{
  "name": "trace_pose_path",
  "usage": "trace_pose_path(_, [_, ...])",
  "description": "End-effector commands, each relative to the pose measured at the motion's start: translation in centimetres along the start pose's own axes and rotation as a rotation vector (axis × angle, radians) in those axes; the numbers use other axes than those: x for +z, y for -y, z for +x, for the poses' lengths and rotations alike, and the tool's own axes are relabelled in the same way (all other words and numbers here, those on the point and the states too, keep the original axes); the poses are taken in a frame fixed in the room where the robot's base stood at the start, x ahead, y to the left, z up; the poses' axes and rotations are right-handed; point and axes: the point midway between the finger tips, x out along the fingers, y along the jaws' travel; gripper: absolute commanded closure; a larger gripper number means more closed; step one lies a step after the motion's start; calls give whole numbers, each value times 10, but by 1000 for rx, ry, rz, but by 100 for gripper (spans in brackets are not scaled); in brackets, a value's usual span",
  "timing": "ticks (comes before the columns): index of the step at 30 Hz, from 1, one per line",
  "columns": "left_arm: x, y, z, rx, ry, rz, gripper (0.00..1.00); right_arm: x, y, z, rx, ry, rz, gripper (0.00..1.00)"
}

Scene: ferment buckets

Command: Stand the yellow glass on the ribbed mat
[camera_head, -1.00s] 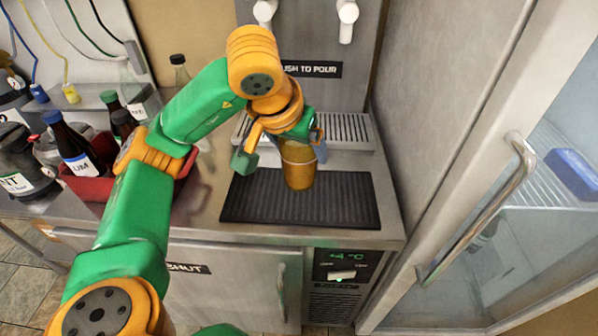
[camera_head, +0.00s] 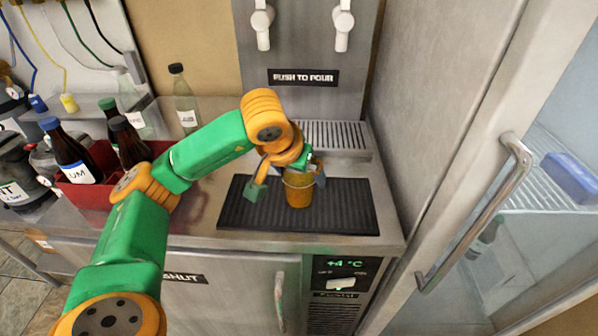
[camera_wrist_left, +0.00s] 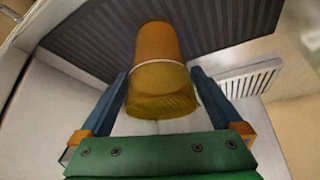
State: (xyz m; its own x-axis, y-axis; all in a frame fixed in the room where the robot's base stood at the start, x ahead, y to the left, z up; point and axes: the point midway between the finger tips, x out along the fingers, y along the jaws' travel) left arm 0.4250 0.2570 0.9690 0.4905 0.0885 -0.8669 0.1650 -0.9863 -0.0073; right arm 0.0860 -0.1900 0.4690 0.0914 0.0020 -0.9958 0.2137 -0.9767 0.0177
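The yellow glass (camera_head: 299,190) is amber with a pale band, upright over the middle of the dark ribbed mat (camera_head: 345,208). My left gripper (camera_head: 305,172) is shut on the glass near its upper part. In the left wrist view the two blue fingers lie along either side of the glass (camera_wrist_left: 158,50), close against it at the pale band. The ribbed mat (camera_wrist_left: 225,25) shows behind the glass there. The base of the glass is at or just above the mat; I cannot tell if it touches. My right gripper is out of view.
A drip grate (camera_head: 335,135) lies behind the mat, below the dispenser taps (camera_head: 342,25). A red crate of bottles (camera_head: 88,192) stands at the left, with a clear bottle (camera_head: 184,100) behind. A fridge door handle (camera_head: 478,215) is at the right. The mat's right part is bare.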

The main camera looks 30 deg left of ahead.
Motion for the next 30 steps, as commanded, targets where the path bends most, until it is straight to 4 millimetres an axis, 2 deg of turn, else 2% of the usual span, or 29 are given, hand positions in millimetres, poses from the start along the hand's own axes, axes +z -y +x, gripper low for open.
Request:
trace_pose_path(5, [-3, 0, -6, 0, -1, 0, 0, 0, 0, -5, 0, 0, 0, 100])
trace_pose_path(8, [-3, 0, -21, 2, -4, -2, 0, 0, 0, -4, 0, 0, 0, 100])
trace_pose_path(14, [-4, 0, -67, 1, -7, 1, 0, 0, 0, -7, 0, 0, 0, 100])
trace_pose_path(18, [-5, 1, -102, -1, -5, 0, 0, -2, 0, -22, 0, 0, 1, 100])
trace_pose_path(21, [-5, 0, -118, -1, -4, 1, 0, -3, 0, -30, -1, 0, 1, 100])
trace_pose_path(24, [-3, 0, -124, -1, -1, 0, 0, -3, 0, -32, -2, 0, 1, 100])
trace_pose_path(30, [-2, 0, -123, 0, 0, -1, 0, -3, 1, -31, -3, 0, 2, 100])
